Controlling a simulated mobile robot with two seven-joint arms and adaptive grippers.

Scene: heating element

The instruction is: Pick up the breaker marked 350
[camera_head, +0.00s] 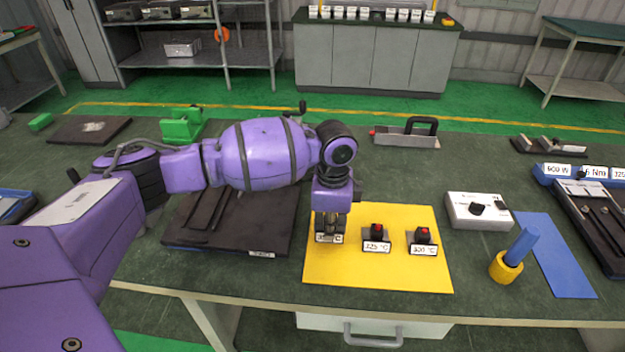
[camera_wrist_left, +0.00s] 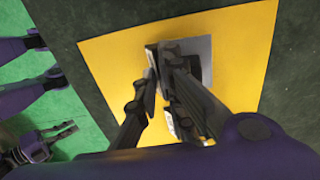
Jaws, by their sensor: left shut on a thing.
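A yellow mat (camera_head: 375,280) lies near the table's front edge. My left gripper (camera_head: 330,232) points down over the mat's left part and is shut on a small dark breaker (camera_head: 329,238). Only the end of its white label shows, so I cannot read its number. In the left wrist view, my left gripper (camera_wrist_left: 165,95) has its fingers around the breaker, which is mostly hidden. Two more breakers with red knobs stand to its right, marked 325 °C (camera_head: 376,240) and 300 °C (camera_head: 423,242). My right gripper (camera_wrist_left: 62,132) shows small at the lower left of the wrist view, fingers apart.
A white control box (camera_head: 479,211) with a black knob stands right of the mat. A dark plate (camera_head: 225,225) lies left, under my left arm. A handled metal block (camera_head: 406,135) stands behind.

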